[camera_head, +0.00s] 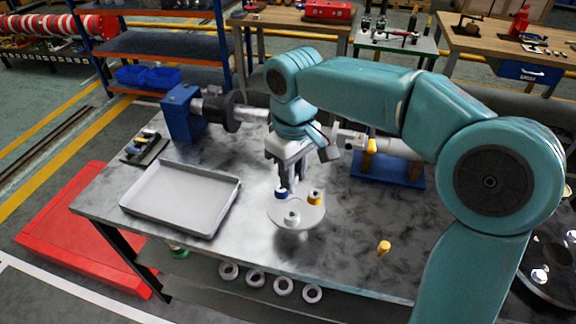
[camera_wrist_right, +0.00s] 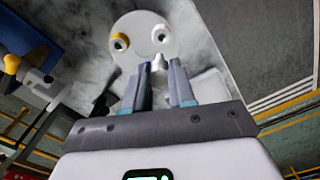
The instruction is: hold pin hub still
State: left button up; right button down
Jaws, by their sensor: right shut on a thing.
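The pin hub (camera_head: 297,226) is a pale round disc on a short stem, standing on the metal table (camera_head: 345,255). It carries a blue-ringed pin, a yellow-ringed pin (camera_head: 315,198) and a plain grey-white one (camera_head: 292,217). My right gripper (camera_head: 285,188) points down at the hub's far side, by the blue ring, and is shut on it there. In the right wrist view, the fingers (camera_wrist_right: 161,78) close around a small pale part at the edge of the disc (camera_wrist_right: 143,30). The fingers partly hide the gripped part. My left gripper is not in view.
An empty grey tray (camera_head: 180,197) lies to the left. A yellow piece (camera_head: 384,247) stands at the right front. A blue-mounted shaft assembly (camera_head: 181,112) runs along the back. Several rings (camera_head: 255,279) hang below the front edge. The table right of the hub is mostly clear.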

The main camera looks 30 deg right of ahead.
jog(key=shift+s+a, duration=0.1)
jog(key=shift+a, duration=0.1)
jog(key=shift+s+r, duration=0.1)
jog(key=shift+d+f+b, duration=0.1)
jog(key=shift+f+b, duration=0.25)
jog(key=shift+f, duration=0.4)
jog(key=shift+f+b, duration=0.4)
jog(key=shift+f, duration=0.25)
